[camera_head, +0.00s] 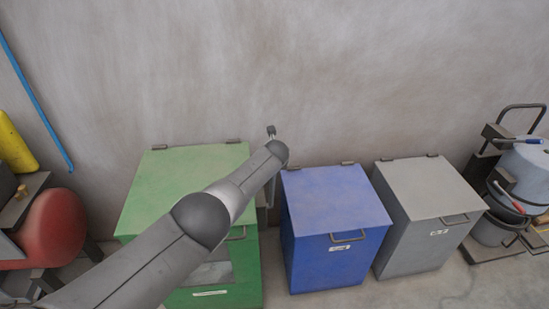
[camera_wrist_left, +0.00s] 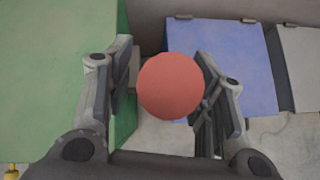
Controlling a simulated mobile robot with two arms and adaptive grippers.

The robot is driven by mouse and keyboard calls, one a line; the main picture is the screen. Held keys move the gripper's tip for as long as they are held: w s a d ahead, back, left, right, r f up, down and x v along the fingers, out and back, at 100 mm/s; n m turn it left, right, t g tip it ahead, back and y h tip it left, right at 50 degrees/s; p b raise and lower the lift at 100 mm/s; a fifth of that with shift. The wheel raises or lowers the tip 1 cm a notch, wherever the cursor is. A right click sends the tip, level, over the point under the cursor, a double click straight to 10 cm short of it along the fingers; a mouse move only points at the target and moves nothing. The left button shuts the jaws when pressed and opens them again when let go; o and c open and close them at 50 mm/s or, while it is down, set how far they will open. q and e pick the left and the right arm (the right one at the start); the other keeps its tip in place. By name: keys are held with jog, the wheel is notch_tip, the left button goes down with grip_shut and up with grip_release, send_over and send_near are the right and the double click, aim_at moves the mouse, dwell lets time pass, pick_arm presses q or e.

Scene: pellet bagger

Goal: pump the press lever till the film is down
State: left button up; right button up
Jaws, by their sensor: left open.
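A round red ball (camera_wrist_left: 170,86), which looks like a lever knob, sits between the fingers of my left gripper (camera_wrist_left: 164,62) in the left wrist view. The fingers are open, one on each side of it. I cannot tell whether they touch it, and any lever shaft behind it is hidden. In the head view my left arm reaches from the lower left to above the gap between the green bin (camera_head: 190,170) and the blue bin (camera_head: 335,200). No film can be made out. My right gripper is not in view.
A grey bin (camera_head: 428,190) stands right of the blue one, and machinery with a drum (camera_head: 525,170) stands at the far right. A red rounded tank (camera_head: 52,228) and a yellow cylinder (camera_head: 15,145) are at the left. A bare wall (camera_head: 330,70) closes the back.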

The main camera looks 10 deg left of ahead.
pick_arm(q)
jog(key=shift+v, duration=3.75)
jog(key=shift+f, duration=0.1)
